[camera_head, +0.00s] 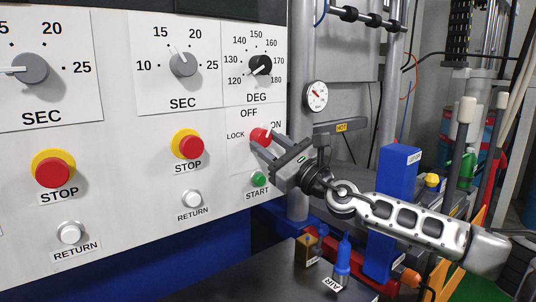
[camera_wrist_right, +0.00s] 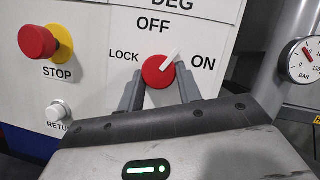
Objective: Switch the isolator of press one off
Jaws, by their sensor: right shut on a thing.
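The isolator (camera_head: 259,136) is a red round knob with a white pointer on the white panel, with OFF above it, LOCK to its left and ON to its right. In the right wrist view the isolator knob (camera_wrist_right: 155,72) shows its white pointer aimed up and right, between OFF and ON. My right gripper (camera_head: 268,148) reaches in from the right and is shut on the knob. In the right wrist view its two fingers (camera_wrist_right: 159,86) sit at the knob's lower left and lower right. My left gripper is not in view.
Near the knob are a green START button (camera_head: 260,179), a red STOP button (camera_head: 190,147), a white RETURN button (camera_head: 193,198) and a DEG dial (camera_head: 261,65). A pressure gauge (camera_head: 316,96) and a bracket marked HOT (camera_head: 341,127) stand to the right.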

